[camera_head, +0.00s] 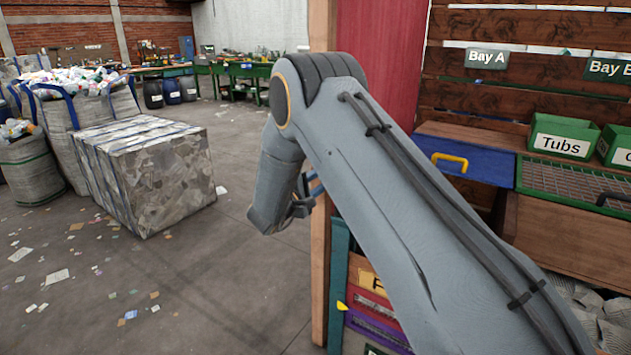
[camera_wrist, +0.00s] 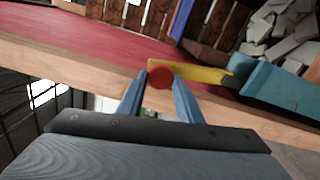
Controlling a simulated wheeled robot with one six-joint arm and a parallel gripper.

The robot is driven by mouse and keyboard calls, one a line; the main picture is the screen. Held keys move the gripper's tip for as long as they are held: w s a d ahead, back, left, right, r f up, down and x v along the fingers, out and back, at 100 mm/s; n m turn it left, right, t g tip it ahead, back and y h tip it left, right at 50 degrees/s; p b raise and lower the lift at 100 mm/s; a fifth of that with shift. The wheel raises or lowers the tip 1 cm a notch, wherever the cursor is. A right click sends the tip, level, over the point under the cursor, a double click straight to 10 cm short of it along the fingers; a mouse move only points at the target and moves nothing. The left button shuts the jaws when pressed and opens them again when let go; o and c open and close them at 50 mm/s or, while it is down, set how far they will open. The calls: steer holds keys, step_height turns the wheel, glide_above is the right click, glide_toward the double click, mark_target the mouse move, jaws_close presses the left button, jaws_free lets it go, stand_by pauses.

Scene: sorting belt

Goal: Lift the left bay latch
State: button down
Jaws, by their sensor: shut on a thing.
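In the wrist view, a yellow latch bar (camera_wrist: 205,73) with a round red knob (camera_wrist: 161,77) at its end sticks out from a teal block (camera_wrist: 270,88). My gripper (camera_wrist: 160,80) has its two blue fingers on either side of the red knob, shut on it. The bar lies nearly level in that tilted view. The latch and knob cannot be made out there.
A wooden post (camera_head: 322,180) and red panel (camera_head: 382,60) stand close to my gripper. To the right are a blue lid (camera_head: 465,158) with a yellow handle, a green mesh lid (camera_head: 570,183) and a Tubs bin (camera_head: 562,138). A bale (camera_head: 150,175) stands left; floor between is open.

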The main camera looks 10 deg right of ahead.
steer(key=c, duration=1.3)
jaws_free()
steer(key=b+v, duration=0.2)
steer(key=v, duration=0.5)
steer(key=shift+s+a, duration=0.25)
steer(key=shift+a, duration=0.05)
